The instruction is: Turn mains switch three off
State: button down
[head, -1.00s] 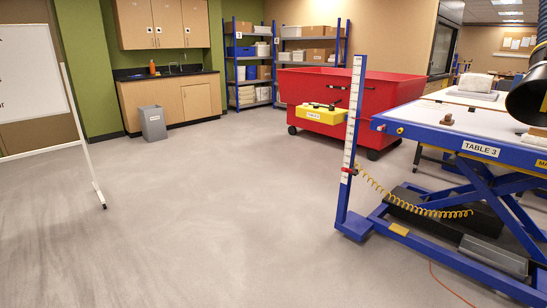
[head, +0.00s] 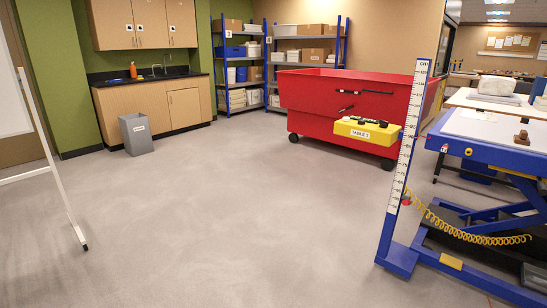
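No mains switch marked three can be made out in the head view. A blue lift table (head: 500,147) stands at the right edge, with a blue post and white height scale (head: 408,150) at its near left corner. A yellow box (head: 367,131) labelled "TABLE 3" with dark controls on top shows beyond the post, in front of the red bin. A coiled yellow cable (head: 470,236) runs from the post along the table's base. My gripper is not in view.
A large red wheeled bin (head: 340,100) stands at the back centre. A grey waste bin (head: 136,134) stands by the wooden cabinets (head: 155,108). Blue shelves (head: 240,65) line the back wall. A whiteboard stand (head: 50,165) is at left. The middle floor is clear.

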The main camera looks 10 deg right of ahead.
aim_at(384, 124)
jog(key=i+j, duration=0.1)
jog(key=i, duration=0.8)
jog(key=i+l, duration=0.25)
jog(key=l, duration=0.15)
jog(key=i+l, duration=0.3)
jog(key=l, duration=0.15)
jog(key=k+l, duration=0.1)
jog(key=l, duration=0.4)
jog(key=l+z, duration=0.1)
jog(key=l, duration=0.4)
jog(key=k, duration=0.05)
